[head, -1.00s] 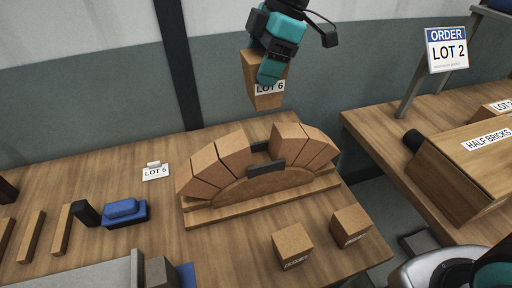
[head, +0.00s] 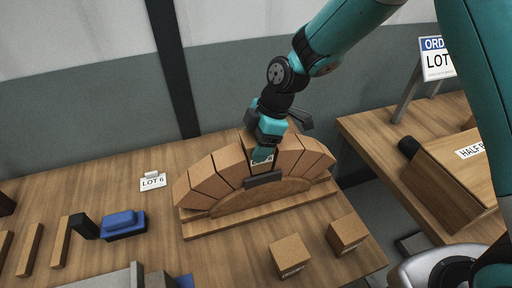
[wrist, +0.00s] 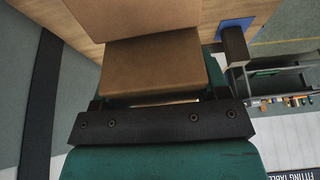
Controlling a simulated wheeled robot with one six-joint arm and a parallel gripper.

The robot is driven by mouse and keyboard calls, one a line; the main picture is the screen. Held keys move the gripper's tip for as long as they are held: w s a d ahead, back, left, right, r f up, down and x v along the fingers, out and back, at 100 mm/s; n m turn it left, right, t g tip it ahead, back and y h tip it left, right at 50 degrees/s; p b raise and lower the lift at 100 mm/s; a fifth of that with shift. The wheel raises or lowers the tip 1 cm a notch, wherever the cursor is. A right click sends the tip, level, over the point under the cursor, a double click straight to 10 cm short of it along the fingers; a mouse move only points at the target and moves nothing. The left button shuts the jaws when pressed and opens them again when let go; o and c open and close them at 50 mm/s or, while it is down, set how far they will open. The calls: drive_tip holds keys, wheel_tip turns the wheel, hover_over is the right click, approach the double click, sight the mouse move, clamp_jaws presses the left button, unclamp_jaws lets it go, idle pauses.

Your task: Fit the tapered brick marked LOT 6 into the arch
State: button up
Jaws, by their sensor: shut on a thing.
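The tapered brick marked LOT 6 (head: 247,141) is down in the gap at the top of the arch (head: 231,165), between the left and right runs of bricks. My gripper (head: 263,153) is shut on it from above and hides much of it, with only part of its label showing. I cannot tell whether the brick is fully seated or touching both neighbours. In the wrist view a brown brick face (wrist: 150,70) fills the space in front of the gripper's dark bar. A dark bracket (head: 263,179) sits at the front of the gap.
The arch stands on a wooden base (head: 218,228) on the table. Two loose bricks (head: 290,255) (head: 347,234) lie in front at right. A LOT 6 card (head: 153,182) and a blue tool (head: 123,223) are at left. A HALF BRICKS box (head: 450,165) stands on the right table.

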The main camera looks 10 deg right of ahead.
drive_tip(key=shift+f, duration=1.45)
drive_tip(key=o, duration=1.1)
drive_tip(key=shift+r, duration=0.1)
drive_tip(key=b+v, duration=0.3)
drive_tip(key=v, duration=0.9)
drive_tip(key=s+d+r+m, duration=0.1)
drive_tip(key=s+r+m, duration=0.1)
drive_tip(key=s+m, duration=0.2)
drive_tip(key=s+d+r+m, duration=0.2)
drive_tip(key=s+m, duration=0.3)
drive_tip(key=s, duration=0.6)
drive_tip(key=s+d+r+m, duration=0.1)
drive_tip(key=s+r+m, duration=0.2)
drive_tip(key=s, duration=0.5)
drive_tip(key=shift+s+d+m+t, duration=0.2)
drive_tip(key=shift+m+t, duration=0.2)
drive_tip(key=shift+m, duration=0.3)
